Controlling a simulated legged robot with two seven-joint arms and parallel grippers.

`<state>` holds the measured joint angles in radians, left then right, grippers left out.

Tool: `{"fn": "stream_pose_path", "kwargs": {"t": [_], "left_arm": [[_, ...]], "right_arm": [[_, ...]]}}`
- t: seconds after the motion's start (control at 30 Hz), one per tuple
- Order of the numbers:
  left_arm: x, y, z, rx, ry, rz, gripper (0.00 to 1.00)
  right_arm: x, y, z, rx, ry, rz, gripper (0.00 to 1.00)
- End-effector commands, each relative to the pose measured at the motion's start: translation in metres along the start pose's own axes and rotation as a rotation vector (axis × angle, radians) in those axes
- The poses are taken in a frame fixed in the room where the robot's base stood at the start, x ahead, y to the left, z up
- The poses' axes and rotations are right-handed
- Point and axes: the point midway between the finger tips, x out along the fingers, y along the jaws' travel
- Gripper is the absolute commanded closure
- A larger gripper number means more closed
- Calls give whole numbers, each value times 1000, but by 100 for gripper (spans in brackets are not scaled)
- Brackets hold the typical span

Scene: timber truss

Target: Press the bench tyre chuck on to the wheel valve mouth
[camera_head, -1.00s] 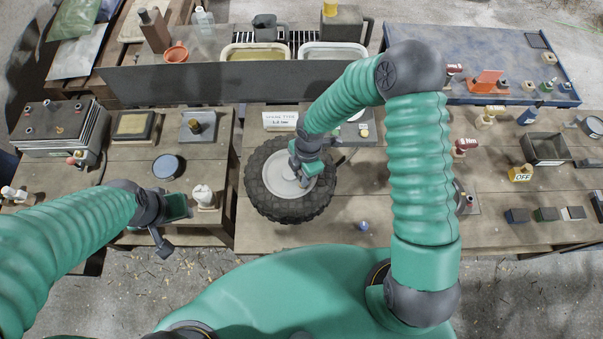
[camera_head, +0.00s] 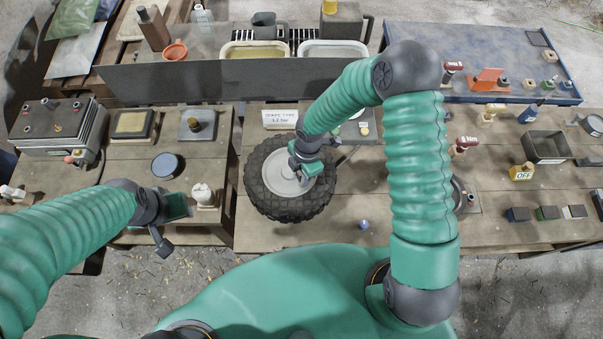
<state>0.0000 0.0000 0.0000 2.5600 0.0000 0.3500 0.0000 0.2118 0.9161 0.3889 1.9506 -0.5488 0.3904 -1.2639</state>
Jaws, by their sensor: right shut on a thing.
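The wheel (camera_head: 262,199) lies flat on the middle bench, with a black knobbly tyre and a pale grey hub (camera_head: 281,181). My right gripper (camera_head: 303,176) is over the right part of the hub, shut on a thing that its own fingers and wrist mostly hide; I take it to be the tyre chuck. The valve mouth is hidden or too small to make out, so I cannot tell whether the chuck touches it. My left gripper (camera_head: 172,222) hangs at the front of the left bench, away from the wheel, and appears empty with its fingers apart.
A sign card (camera_head: 281,119) stands behind the wheel. A small blue ball (camera_head: 364,225) lies right of the tyre. An OFF block (camera_head: 521,172) and a dark bin (camera_head: 546,148) are on the right bench. A white figure (camera_head: 203,195) stands near my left gripper.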

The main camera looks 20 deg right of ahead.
Motion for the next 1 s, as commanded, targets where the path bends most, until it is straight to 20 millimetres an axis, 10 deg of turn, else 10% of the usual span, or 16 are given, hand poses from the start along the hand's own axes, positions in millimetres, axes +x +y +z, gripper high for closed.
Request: {"fn": "stream_pose_path", "kwargs": {"t": [0.37, 0.4, 0.57, 1.0], "left_arm": [[9, 0, 2, 0, 0, 0, 64], [8, 0, 2, 0, 0, 0, 64], [7, 0, 2, 0, 0, 0, 64], [10, 0, 2, 0, 0, 0, 64]], "right_arm": [[12, 0, 1, 0, 0, 1, 100], [11, 0, 1, 0, 0, 1, 68], [11, 0, 1, 0, 0, 1, 48], [-5, 2, 2, 1, 0, 5, 48]]}}
